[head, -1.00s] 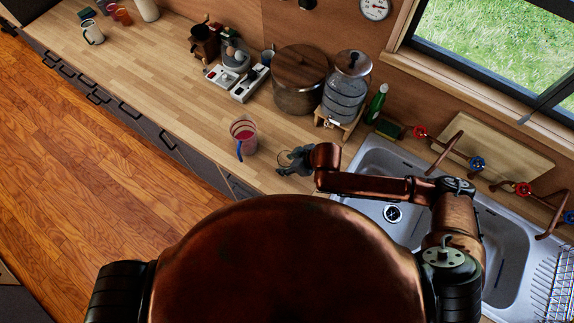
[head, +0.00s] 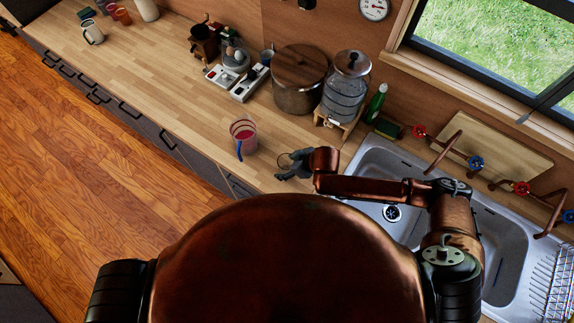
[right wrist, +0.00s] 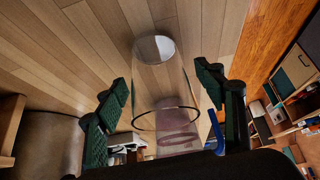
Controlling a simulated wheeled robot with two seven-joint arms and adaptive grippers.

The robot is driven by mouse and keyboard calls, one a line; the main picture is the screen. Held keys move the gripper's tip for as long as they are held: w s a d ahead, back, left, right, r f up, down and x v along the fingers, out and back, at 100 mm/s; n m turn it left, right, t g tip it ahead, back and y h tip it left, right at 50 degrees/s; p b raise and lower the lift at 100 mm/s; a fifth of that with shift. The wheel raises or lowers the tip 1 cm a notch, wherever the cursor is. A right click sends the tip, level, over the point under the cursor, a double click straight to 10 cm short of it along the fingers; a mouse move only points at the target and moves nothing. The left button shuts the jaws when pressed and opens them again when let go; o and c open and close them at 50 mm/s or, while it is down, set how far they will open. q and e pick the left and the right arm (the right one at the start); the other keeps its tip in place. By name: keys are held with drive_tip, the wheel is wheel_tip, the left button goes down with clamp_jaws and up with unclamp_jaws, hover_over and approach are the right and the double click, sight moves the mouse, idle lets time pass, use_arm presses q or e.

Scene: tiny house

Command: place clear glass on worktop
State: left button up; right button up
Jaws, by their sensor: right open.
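The clear glass (right wrist: 160,85) is between the fingers of my right gripper (right wrist: 165,95) in the right wrist view, with visible gaps on both sides. It appears to rest on the wooden worktop (head: 185,90). In the head view my right gripper (head: 285,168) is at the worktop's front edge area, left of the sink, and the glass is barely visible there as a faint outline. The right gripper is open around the glass. My left gripper is not in view.
A large pot (head: 300,90), a lidded glass dispenser (head: 344,95) and a green bottle (head: 376,103) stand behind. The sink (head: 390,180) is right. The worktop's left stretch is largely clear.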

drive_tip(key=shift+r, duration=0.1)
drive_tip(key=v, duration=1.2)
